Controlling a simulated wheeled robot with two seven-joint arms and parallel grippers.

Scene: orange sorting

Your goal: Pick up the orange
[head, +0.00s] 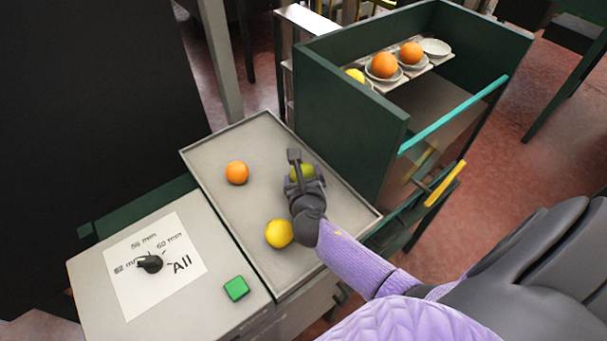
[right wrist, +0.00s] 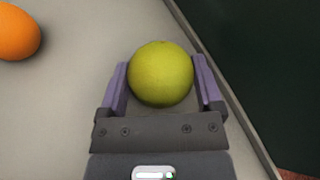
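An orange (head: 236,172) lies on the grey tray (head: 262,135), towards its left side. The right wrist view shows part of it at the upper left edge (right wrist: 16,32). My right gripper (head: 298,165) is over the tray, right of the orange and apart from it. A yellow-green fruit (head: 302,173) is partly hidden under this gripper. In the right wrist view the fruit (right wrist: 161,74) sits between the two spread fingers, which look open with narrow gaps beside it. My left gripper is not in view.
A yellow fruit (head: 279,233) lies near the tray's front. A dark green box (head: 352,120) stands behind, with several fruits on small white dishes (head: 435,47). At left is a panel with a black knob (head: 150,263) and a green button (head: 236,288).

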